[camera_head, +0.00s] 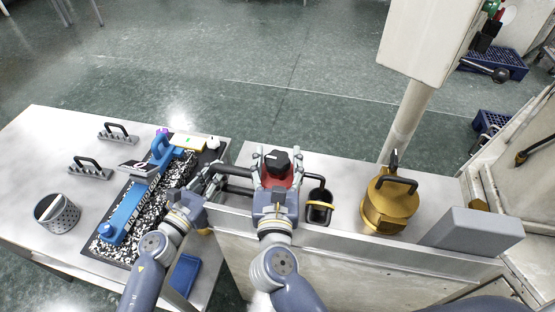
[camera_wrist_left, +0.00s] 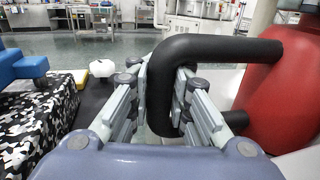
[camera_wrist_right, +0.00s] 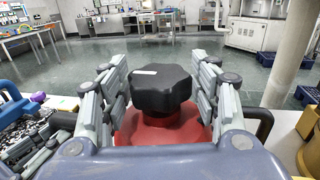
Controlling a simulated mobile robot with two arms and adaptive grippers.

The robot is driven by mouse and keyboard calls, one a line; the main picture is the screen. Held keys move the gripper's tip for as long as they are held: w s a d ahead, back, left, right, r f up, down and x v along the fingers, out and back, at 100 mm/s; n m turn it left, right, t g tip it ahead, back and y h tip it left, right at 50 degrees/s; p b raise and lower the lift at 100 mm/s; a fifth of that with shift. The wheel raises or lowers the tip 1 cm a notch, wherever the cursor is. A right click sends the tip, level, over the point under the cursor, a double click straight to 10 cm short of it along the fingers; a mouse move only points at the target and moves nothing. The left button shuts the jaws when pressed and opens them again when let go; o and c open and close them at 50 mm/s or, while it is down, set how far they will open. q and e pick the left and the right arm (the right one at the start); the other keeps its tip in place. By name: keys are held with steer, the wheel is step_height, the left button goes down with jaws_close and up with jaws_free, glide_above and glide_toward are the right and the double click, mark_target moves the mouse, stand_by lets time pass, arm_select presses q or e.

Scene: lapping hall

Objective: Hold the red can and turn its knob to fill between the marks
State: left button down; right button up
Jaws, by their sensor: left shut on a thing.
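The red can (camera_head: 284,181) stands on the grey worktop with a black lobed knob (camera_head: 277,161) on top. My left gripper (camera_head: 211,174) is shut on the can's black handle (camera_wrist_left: 205,47), at its upright part, left of the red body (camera_wrist_left: 284,95). My right gripper (camera_head: 276,176) is at the knob. In the right wrist view its open fingers (camera_wrist_right: 160,88) stand on both sides of the knob (camera_wrist_right: 161,88), with a visible gap at each side. The knob has a pale line on top. The red top (camera_wrist_right: 160,128) shows below it. I cannot see any fill marks.
A black container with a yellow band (camera_head: 319,206) stands right of the can, and a brass pot (camera_head: 389,206) further right. A grey block (camera_head: 471,231) lies at the right end. On the left are a blue tool (camera_head: 128,212) on a speckled mat and a perforated cup (camera_head: 58,214).

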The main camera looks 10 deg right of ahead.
mark_target(284, 169)
steer(key=s+a, duration=0.2)
steer(key=s, duration=0.9)
steer(key=shift+s+a, duration=0.15)
steer(key=shift+s, duration=0.25)
steer(key=shift+w+f, duration=0.1)
stand_by(1.2)
steer(key=w+d+n+y, duration=0.1)
steer(key=y, duration=0.1)
steer(key=w+d+n+y, duration=0.1)
steer(key=n+y, duration=0.1)
steer(key=w+d+n+y, duration=0.1)
steer(key=d+y, duration=0.1)
steer(key=y, duration=0.1)
steer(key=shift+w+n, duration=0.2)
steer(key=shift+n, duration=0.1)
steer(key=shift+w+d+r+n+g+y, duration=0.2)
steer(key=shift+r+n+y, duration=0.15)
steer(key=shift+y, duration=0.2)
steer(key=shift+w+d+r+n+g+y, duration=0.15)
steer(key=shift+r+n+y, duration=0.15)
steer(key=shift+y, duration=0.25)
steer(key=x, duration=1.2)
